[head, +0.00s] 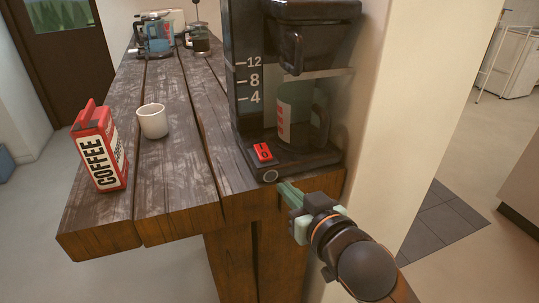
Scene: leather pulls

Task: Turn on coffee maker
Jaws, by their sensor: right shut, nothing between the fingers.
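The black coffee maker (245,110) stands at the right end of the wooden table, against the wall. My left gripper is not in view.
The wooden table (180,190) holds a red coffee bag (98,152) and a white mug (152,121) to the left. Glass pots (155,38) stand at its far end. A pale wall (405,110) stands close on the right.

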